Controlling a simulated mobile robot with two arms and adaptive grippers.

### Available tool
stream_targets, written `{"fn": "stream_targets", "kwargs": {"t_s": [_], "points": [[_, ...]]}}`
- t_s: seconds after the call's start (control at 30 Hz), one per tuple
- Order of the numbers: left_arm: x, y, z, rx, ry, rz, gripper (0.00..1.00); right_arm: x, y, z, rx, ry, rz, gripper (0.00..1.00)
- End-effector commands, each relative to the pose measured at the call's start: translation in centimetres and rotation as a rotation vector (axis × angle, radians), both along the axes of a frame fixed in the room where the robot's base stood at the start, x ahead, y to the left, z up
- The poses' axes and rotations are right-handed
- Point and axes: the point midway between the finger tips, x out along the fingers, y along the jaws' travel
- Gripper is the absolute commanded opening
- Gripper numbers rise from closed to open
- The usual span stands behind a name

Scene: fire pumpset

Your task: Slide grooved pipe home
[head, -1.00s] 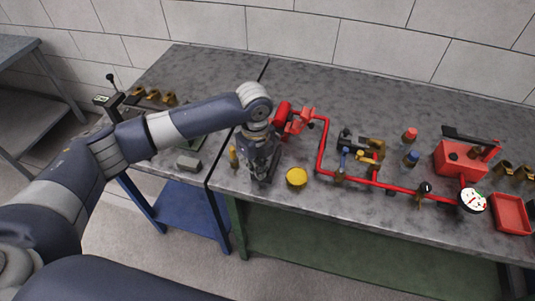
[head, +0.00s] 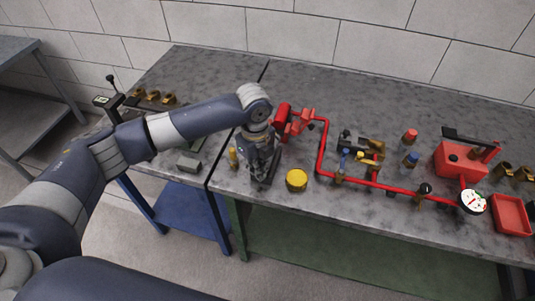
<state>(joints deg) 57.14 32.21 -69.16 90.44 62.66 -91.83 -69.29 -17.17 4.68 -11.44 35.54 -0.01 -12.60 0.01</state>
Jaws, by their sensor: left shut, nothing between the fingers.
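The red pipe (head: 322,148) comes forward from a red flanged fitting (head: 303,120), bends, and runs right along the bench to a white-faced gauge (head: 473,202). Which part is the grooved piece, and how its joints sit, is too small to tell. My left gripper (head: 264,178) points down, shut and empty, just in front of a red cylindrical body (head: 283,115) and left of the pipe. A yellow round part (head: 296,181) lies on the bench right of the gripper, apart from it. My right gripper is not in view.
The grey bench (head: 370,100) is clear at the back. Brass and black fittings (head: 365,145), small bottles (head: 410,136), a red box (head: 462,158) and a red tray (head: 510,214) stand on the right. A yellow piece (head: 233,157) stands left of my gripper.

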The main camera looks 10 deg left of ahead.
Motion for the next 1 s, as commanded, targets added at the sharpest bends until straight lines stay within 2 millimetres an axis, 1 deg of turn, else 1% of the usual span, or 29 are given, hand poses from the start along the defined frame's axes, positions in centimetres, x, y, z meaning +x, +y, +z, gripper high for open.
{"fn": "stream_targets", "kwargs": {"t_s": [0.47,1.0], "points": [[0.0,0.0,-0.1,0.0,0.0,0.0,0.0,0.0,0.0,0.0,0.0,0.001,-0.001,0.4],[0.0,0.0,-1.7,0.0,0.0,0.0,0.0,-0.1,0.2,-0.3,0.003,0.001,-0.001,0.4]]}}
